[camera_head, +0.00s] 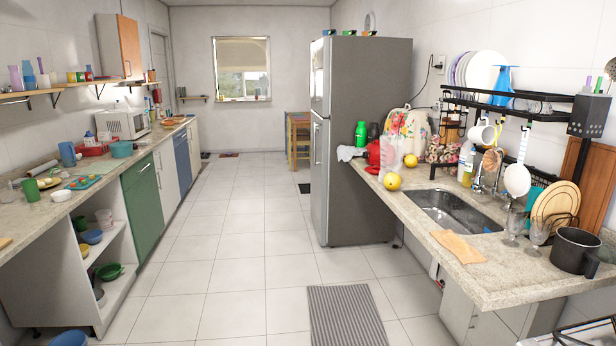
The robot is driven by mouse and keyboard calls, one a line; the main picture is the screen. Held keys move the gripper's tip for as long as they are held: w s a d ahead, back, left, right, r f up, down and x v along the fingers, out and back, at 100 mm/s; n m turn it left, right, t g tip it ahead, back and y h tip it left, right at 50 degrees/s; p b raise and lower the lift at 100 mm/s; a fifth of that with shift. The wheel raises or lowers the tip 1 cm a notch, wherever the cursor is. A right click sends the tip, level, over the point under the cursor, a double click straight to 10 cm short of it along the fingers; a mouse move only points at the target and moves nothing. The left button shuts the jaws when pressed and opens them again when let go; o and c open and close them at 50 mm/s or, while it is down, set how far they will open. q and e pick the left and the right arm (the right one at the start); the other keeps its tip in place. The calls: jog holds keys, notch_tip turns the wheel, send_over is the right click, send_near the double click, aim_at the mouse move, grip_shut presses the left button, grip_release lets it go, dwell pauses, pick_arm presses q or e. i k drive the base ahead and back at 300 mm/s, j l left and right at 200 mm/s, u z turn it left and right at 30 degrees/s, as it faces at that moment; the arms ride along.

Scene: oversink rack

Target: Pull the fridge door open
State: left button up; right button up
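The grey fridge (363,140) stands past the far end of the right counter, with its broad side panel toward me. Its narrow front faces left onto the aisle. The front has a smaller upper door (320,75) and a taller lower door (320,180), and both look closed. A slim vertical handle (316,143) shows on the lower door, seen nearly edge-on. Neither of my grippers shows in the head view.
The tiled aisle (225,235) in front of the fridge is clear. A striped mat (346,318) lies nearer me. The right counter (420,215) carries a sink, rack and dishes. The left counter (70,205) has open shelves below.

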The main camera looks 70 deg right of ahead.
aim_at(321, 126)
jog(key=i+l+z, duration=0.75)
jog(key=l, duration=0.15)
jog(key=i+l+z, duration=0.4)
jog(key=i+z, duration=0.6)
jog(key=i, duration=1.9)
